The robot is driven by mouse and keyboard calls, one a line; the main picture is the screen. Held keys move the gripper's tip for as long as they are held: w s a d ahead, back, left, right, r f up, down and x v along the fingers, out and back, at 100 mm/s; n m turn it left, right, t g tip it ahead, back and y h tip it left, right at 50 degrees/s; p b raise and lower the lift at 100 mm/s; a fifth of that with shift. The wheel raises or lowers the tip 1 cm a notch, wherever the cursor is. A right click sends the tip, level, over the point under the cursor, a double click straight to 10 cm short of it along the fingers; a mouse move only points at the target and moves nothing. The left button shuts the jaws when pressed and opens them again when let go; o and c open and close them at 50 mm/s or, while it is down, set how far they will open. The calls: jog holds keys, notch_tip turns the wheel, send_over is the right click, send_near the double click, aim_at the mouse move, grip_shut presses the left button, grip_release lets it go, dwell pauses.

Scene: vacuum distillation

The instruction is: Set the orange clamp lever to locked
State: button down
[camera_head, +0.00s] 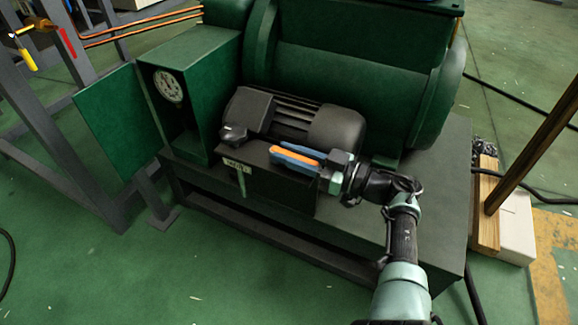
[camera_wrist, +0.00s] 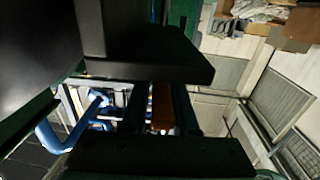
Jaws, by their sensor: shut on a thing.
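The orange clamp lever (camera_head: 303,155) shows as a narrow orange strip in front of the black motor. My gripper (camera_head: 280,153) reaches to it from the right, with a bluish finger along each side of the strip. The gripper is shut on the lever. In the wrist view, an orange-brown piece of the lever (camera_wrist: 163,108) shows between two dark finger bars. The fingers hide much of the lever, and its pivot is not clear. I cannot tell whether it stands at locked.
The black motor (camera_head: 290,118) sits just behind the lever, below a large green machine (camera_head: 350,75). A green box with a dial (camera_head: 168,87) stands to the left. A wooden post (camera_head: 535,145) rises at the right. Green floor (camera_head: 230,285) is open in front.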

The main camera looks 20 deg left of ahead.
jog(key=shift+a+g+b, duration=0.15)
jog(key=shift+g+b, duration=0.15)
jog(key=shift+b, duration=0.1)
jog(key=c, duration=0.8)
grip_release()
jog(key=shift+o, duration=0.2)
jog(key=s+d+b, duration=0.1)
jog(key=d+b, duration=0.2)
jog(key=d, duration=1)
